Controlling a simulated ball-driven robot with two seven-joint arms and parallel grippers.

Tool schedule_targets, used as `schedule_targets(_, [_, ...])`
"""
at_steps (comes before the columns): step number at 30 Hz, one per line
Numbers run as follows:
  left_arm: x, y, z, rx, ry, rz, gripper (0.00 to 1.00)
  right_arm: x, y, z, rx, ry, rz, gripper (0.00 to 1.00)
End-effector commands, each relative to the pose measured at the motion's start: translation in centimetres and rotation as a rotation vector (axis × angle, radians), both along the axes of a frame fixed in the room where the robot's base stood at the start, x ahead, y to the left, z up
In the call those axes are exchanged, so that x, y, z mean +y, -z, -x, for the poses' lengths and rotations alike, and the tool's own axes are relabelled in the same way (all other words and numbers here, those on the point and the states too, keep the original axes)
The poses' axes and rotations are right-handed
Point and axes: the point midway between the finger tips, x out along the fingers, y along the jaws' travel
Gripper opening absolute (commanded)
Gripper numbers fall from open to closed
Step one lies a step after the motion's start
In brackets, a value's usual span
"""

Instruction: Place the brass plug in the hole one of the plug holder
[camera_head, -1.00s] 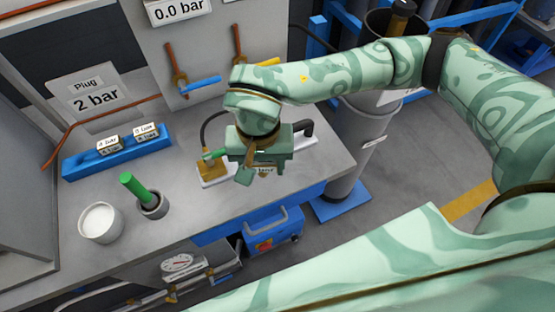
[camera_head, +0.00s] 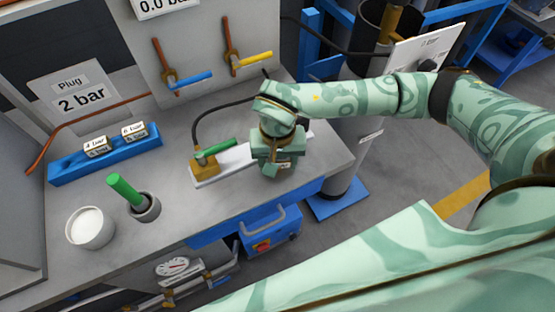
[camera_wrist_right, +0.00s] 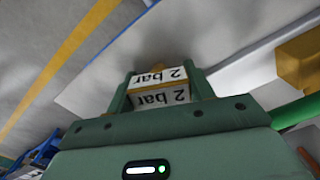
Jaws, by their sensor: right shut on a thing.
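The brass plug (camera_wrist_right: 160,86) shows in the right wrist view as a block with brass edges and white "2 bar" labels. My right gripper (camera_wrist_right: 160,80) is shut on it. In the head view this gripper (camera_head: 280,168) points down over the right end of a white plate on the bench; I cannot tell whether the plug touches the plate. The blue plug holder (camera_head: 65,170) lies at the left back of the bench. Two labelled plugs, one left (camera_head: 96,147) and one right (camera_head: 133,131), sit towards its right part. My left gripper is out of view.
A brass block (camera_head: 203,166) with a green lever and black hose stands on the white plate (camera_head: 237,160). A white cup (camera_head: 90,228) and a grey cup (camera_head: 147,209) holding a green stick stand at front left. A sign reads "Plug 2 bar". Bench between holder and plate is clear.

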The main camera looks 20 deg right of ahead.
Motion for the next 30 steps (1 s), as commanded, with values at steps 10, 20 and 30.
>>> schedule_targets(10, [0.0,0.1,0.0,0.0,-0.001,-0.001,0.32,0.0,0.2,0.0,0.0,0.0,0.0,0.74])
schedule_targets(20, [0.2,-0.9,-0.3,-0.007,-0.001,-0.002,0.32,0.0,-3.0,-0.1,-0.007,-0.001,0.001,0.74])
schedule_targets(30, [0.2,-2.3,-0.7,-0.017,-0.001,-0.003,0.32,0.0,-10.4,-0.1,-0.004,-0.001,0.0,0.74])
